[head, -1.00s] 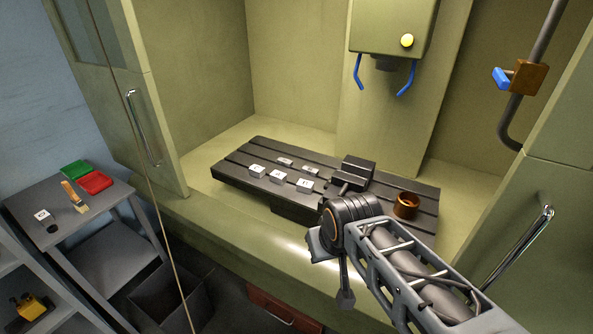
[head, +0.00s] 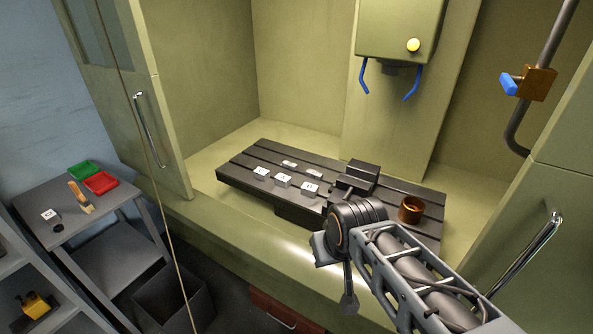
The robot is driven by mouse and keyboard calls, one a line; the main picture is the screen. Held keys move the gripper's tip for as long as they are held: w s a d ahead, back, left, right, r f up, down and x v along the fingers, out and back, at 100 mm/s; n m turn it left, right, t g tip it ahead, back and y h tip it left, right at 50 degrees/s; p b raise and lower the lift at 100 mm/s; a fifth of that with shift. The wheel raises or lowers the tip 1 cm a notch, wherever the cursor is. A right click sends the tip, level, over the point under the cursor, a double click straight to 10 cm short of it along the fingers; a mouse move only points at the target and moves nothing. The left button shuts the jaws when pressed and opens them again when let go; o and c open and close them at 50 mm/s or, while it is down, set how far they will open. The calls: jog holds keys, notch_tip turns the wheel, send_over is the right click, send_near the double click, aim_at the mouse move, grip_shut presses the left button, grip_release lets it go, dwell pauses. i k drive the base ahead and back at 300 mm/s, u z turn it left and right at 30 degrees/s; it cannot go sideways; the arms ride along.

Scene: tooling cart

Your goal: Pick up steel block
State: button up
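I cannot tell for certain which piece is the steel block. Several small pale blocks lie on the dark slotted machine table (head: 240,182). Three with dark marks stand in the front row: a left one (head: 262,173), a middle one (head: 283,181) and a right one (head: 310,189). Two flatter pale pieces (head: 289,163) lie behind them. Another pale marked block (head: 49,215) sits on the grey cart (head: 75,235) at the left. My arm reaches in from the lower right, in front of the machine table. No gripper fingers can be made out.
A dark vise (head: 357,178) and a copper cup (head: 411,209) stand on the machine table's right part. The cart also holds a green tray (head: 82,170), a red tray (head: 101,183), a brush (head: 80,197) and a black puck (head: 58,227). An open bin (head: 172,298) stands on the floor.

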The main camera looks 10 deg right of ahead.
aim_at(291, 166)
jog(key=u, duration=0.25)
jog(key=k, duration=0.25)
jog(key=u, duration=0.95)
jog(key=k, duration=1.05)
jog(key=u, duration=0.75)
jog(key=i, duration=1.35)
jog(key=z, duration=0.85)
jog(key=i, duration=1.3)
jog(key=z, duration=1.65)
jog(key=i, duration=0.6)
jog(key=z, duration=0.55)
